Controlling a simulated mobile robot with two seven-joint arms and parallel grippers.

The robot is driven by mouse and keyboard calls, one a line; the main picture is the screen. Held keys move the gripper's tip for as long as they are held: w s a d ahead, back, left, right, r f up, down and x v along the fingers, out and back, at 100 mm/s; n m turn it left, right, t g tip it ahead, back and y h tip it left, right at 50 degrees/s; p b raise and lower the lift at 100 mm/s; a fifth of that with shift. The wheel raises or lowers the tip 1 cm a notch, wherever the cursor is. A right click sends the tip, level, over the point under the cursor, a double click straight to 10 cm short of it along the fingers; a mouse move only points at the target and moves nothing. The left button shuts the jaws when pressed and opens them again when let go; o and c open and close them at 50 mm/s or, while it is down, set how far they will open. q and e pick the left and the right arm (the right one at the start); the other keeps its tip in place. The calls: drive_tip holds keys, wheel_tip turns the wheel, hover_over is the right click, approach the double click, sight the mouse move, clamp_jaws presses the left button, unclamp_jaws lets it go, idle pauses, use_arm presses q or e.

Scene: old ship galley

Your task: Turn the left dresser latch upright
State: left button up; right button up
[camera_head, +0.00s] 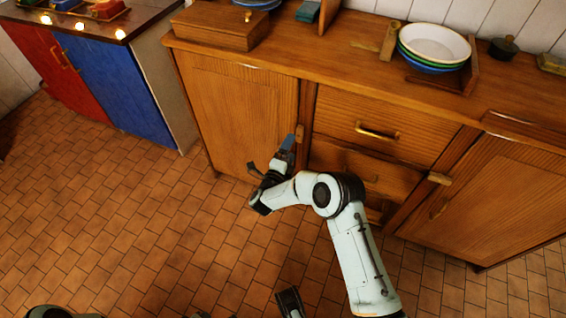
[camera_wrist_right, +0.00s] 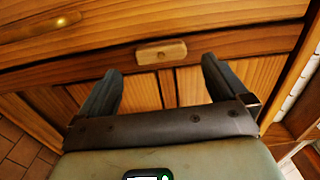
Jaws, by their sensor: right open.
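The left dresser latch (camera_head: 300,133) is a small pale wooden block beside the right edge of the left dresser door (camera_head: 232,105). It stands upright, its long side running along the door edge. It also shows in the right wrist view (camera_wrist_right: 161,52), which is turned sideways. My right gripper (camera_head: 287,146) is open at the latch in the head view. In the right wrist view its two fingers (camera_wrist_right: 162,88) are spread with nothing between them, and the latch lies just beyond their tips. Contact is not visible. A dark part, seemingly of my left gripper (camera_head: 290,301), shows at the bottom edge.
The right latch (camera_head: 440,178) lies crosswise by the right door (camera_head: 490,200). Drawers with a brass handle (camera_head: 377,132) are between the doors. Bowls (camera_head: 434,45) and a wooden box (camera_head: 220,26) stand on top. The tiled floor (camera_head: 130,215) at left is clear.

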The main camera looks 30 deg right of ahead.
use_arm(q)
drive_tip(key=shift+s+d+r+g+p, duration=0.15)
drive_tip(key=shift+s+d+r+p, duration=0.2)
drive_tip(key=shift+s, duration=0.25)
drive_tip(key=shift+s+d+r+g+p, duration=0.15)
drive_tip(key=shift+s+d+r+p, duration=0.15)
drive_tip(key=shift+s, duration=0.3)
use_arm(e)
drive_tip(key=v, duration=0.7)
drive_tip(key=shift+s, duration=0.2)
